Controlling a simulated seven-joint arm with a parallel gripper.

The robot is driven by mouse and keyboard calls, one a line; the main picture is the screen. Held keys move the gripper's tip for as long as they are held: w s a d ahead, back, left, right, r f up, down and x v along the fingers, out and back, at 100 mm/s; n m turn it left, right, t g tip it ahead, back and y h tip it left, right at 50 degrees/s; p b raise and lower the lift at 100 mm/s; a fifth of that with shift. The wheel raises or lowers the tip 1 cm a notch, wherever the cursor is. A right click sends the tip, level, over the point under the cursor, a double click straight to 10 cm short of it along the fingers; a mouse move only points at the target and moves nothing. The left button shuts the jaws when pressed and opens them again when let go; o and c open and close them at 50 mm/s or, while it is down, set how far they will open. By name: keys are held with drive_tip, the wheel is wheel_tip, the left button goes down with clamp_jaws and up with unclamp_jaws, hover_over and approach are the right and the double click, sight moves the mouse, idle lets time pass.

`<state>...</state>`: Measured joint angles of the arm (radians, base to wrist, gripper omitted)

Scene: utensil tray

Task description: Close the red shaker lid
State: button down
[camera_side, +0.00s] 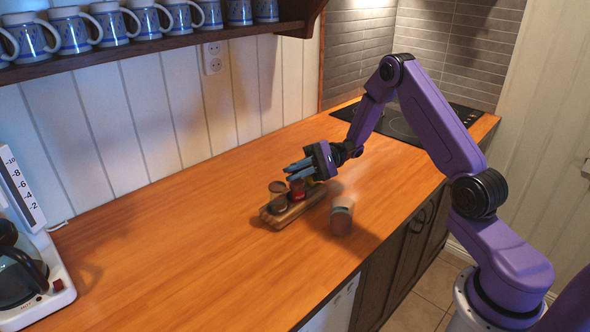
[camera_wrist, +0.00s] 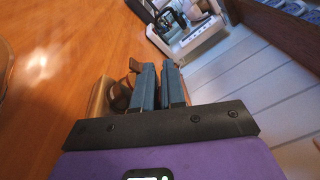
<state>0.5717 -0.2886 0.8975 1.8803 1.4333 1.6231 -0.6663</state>
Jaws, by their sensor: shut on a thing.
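The red shaker (camera_side: 298,189) stands in a small wooden tray (camera_side: 292,213) on the counter. Its top is hidden behind my blue fingers in the side view. My gripper (camera_side: 296,172) lies nearly level just over the red shaker, fingers pointing left. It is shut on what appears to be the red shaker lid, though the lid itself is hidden. In the wrist view my gripper (camera_wrist: 158,75) shows two fingers with a narrow gap, and I cannot make out the lid there.
A brown-topped shaker (camera_side: 278,193) stands left of the red one in the tray. Something yellow-green (camera_side: 313,183) shows behind it. A blurred pale jar (camera_side: 342,216) stands right of the tray near the counter edge. A coffee machine (camera_side: 25,265) is far left. Open counter lies between.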

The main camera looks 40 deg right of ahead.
idle(0.4)
drive_tip(key=c, duration=1.3)
unclamp_jaws()
drive_tip(key=m, duration=0.2)
drive_tip(key=w+r+m, duration=0.1)
drive_tip(key=m, duration=0.1)
drive_tip(key=w+r+m, duration=0.1)
drive_tip(key=m, duration=0.1)
drive_tip(key=shift+d, duration=0.15)
drive_tip(key=w+d+m, duration=0.2)
drive_tip(key=d+m, duration=0.8)
drive_tip(key=d, duration=0.8)
drive_tip(key=shift+w+m, duration=0.3)
drive_tip(key=shift+m, duration=0.1)
drive_tip(key=shift+f, duration=0.1)
